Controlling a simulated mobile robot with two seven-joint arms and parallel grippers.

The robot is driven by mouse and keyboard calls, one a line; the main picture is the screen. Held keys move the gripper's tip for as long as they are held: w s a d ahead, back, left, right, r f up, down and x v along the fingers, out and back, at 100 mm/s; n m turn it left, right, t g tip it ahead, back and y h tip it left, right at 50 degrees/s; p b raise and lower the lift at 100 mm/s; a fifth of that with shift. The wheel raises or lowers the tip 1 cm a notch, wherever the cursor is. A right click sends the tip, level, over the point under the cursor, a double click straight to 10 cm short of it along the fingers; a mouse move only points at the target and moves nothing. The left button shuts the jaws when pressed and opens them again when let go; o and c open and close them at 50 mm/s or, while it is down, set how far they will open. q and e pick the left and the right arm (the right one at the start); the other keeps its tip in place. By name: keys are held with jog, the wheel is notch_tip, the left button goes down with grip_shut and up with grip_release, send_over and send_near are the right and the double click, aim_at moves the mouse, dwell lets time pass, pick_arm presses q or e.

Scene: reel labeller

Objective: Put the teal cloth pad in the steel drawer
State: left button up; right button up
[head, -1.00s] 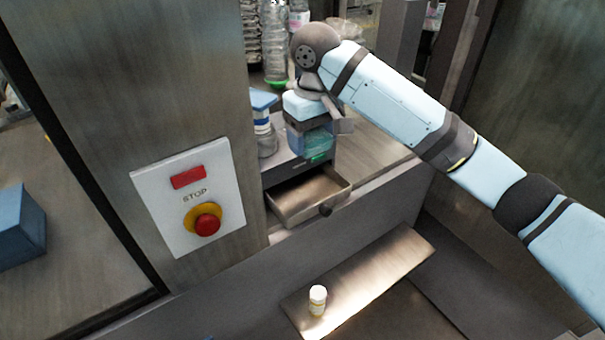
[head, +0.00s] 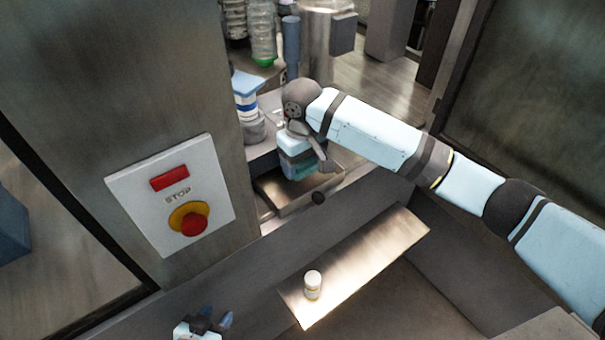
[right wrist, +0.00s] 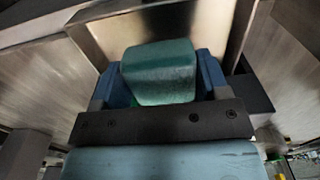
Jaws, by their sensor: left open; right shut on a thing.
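The teal cloth pad (right wrist: 160,72) is between the blue fingers of my right gripper (right wrist: 158,80) in the right wrist view. The gripper is shut on it. In the head view my right gripper (head: 303,168) is over the pulled-out steel drawer (head: 268,190), with the pad mostly hidden by the hand. I cannot tell whether the pad touches the drawer floor. The drawer's dark round knob (head: 318,198) shows at its front. My left gripper (head: 212,322) is open and empty at the bottom edge of the head view.
A white bottle (head: 312,284) stands on a shiny metal ledge (head: 375,254) in front of the drawer. A STOP panel (head: 172,195) with a red button is on the post at left. A blue-and-white dispenser (head: 247,105) and clear cups (head: 262,40) stand behind.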

aim_at(303, 186)
jog(key=shift+f, duration=0.6)
notch_tip(303, 186, down, 3)
jog(key=shift+f, duration=0.45)
jog(key=shift+f+p, duration=0.15)
jog(key=shift+p, duration=0.15)
jog(key=o, duration=0.9)
